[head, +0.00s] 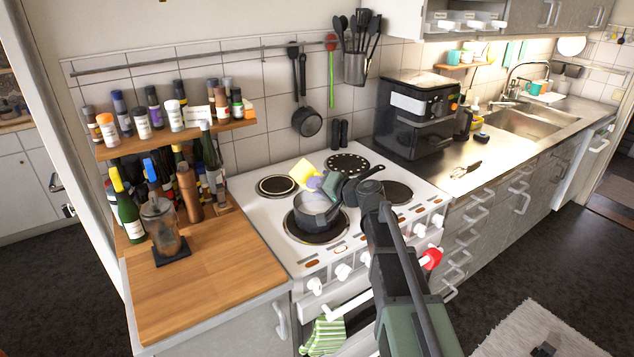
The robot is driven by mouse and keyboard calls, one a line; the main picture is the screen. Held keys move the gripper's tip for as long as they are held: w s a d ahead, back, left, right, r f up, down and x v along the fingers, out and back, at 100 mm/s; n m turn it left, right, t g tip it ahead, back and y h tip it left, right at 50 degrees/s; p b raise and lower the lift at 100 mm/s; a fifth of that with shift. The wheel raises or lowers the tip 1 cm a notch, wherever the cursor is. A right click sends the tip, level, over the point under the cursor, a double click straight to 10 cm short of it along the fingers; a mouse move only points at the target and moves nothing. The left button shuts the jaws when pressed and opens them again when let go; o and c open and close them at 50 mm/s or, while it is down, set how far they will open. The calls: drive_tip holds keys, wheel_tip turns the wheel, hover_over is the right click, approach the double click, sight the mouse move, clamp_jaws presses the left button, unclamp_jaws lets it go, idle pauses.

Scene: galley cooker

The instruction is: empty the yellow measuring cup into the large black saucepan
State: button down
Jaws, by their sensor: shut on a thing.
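The yellow measuring cup (304,174) is in my gripper (318,184), above the cooker. The cup looks tilted, but its opening and contents are too small to make out. A dark saucepan with a grey interior (314,219) stands on the front left hotplate, just below the cup and gripper. My gripper is shut on the cup and hides part of the left pan's rim.
The white cooker (275,215) has bare hotplates at the back. A wooden counter (190,295) with a glass jar (162,228) and a bottle rack lies to the left. A black air fryer (415,115) stands on the steel worktop to the right. A pan (307,122) hangs on the wall.

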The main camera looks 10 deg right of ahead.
drive_tip(key=shift+a+r+n, duration=0.1)
drive_tip(key=shift+n, duration=0.4)
drive_tip(key=shift+r+n+h+p, duration=0.1)
drive_tip(key=shift+n+h+p, duration=0.3)
drive_tip(key=shift+p, duration=0.05)
drive_tip(key=shift+f+n+h, duration=0.2)
drive_tip(key=shift+n+h, duration=0.4)
drive_tip(key=shift+n, duration=0.3)
drive_tip(key=shift+w+d+f+n+h, duration=0.1)
drive_tip(key=shift+d+f+n+h, duration=0.15)
drive_tip(key=shift+n+h, duration=0.3)
drive_tip(key=shift+d+f+n+h, duration=0.1)
drive_tip(key=shift+f+n+h, duration=0.2)
drive_tip(key=shift+n, duration=0.35)
drive_tip(key=shift+w+d+f+n+t+h, duration=0.1)
drive_tip(key=shift+d+f+n+t+h, duration=0.1)
drive_tip(key=shift+n+h, duration=0.25)
drive_tip(key=shift+w+d+f+n+t+h, duration=0.1)
drive_tip(key=shift+d+n+t+h, duration=0.15)
drive_tip(key=shift+n, duration=0.3)
drive_tip(key=shift+a, duration=0.1)
